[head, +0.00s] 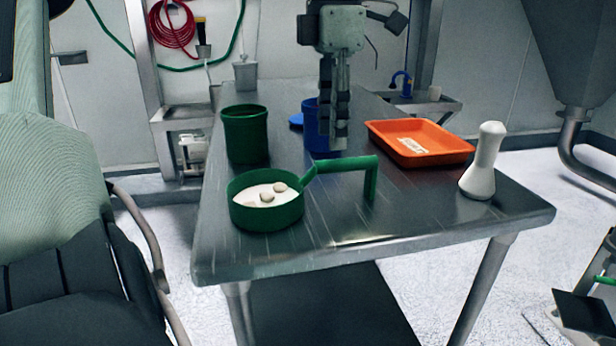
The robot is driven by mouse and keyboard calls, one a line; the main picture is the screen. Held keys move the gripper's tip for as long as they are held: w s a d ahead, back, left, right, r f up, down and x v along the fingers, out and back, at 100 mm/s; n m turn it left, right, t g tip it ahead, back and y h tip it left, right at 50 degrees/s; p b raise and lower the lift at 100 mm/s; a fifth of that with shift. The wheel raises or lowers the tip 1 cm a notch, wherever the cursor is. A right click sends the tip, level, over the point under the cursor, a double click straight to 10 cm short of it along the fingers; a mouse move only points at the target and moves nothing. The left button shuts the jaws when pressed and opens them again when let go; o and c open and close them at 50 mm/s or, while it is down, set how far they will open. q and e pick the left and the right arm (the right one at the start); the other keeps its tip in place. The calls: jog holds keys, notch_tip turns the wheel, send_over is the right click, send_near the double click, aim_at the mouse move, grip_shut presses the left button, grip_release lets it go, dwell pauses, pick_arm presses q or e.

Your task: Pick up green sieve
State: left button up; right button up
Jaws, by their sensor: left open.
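The green sieve (265,216) sits on the front left part of the metal table. It holds white powder with a few pale lumps on top. Its green handle (345,165) reaches to the right and ends in a leg bent down toward the tabletop. My left gripper (333,140) hangs pointing down, just above or behind the handle in the head view. It is open and empty; its fingers overlap nearly edge-on, and I cannot tell the exact gap to the handle. It partly hides a blue container (311,120) behind it. My right gripper is not in view.
A green container (246,135) stands behind the sieve. An orange tray (420,157) with a white label lies at the back right. A white hourglass-shaped object (481,165) stands near the right edge of the metal table (420,212). The table's front middle is clear.

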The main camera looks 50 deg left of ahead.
aim_at(333, 161)
pick_arm(q)
jog(key=f, duration=0.7)
jog(key=shift+w+d+f, duration=0.1)
jog(key=shift+d+f, duration=0.15)
grip_shut()
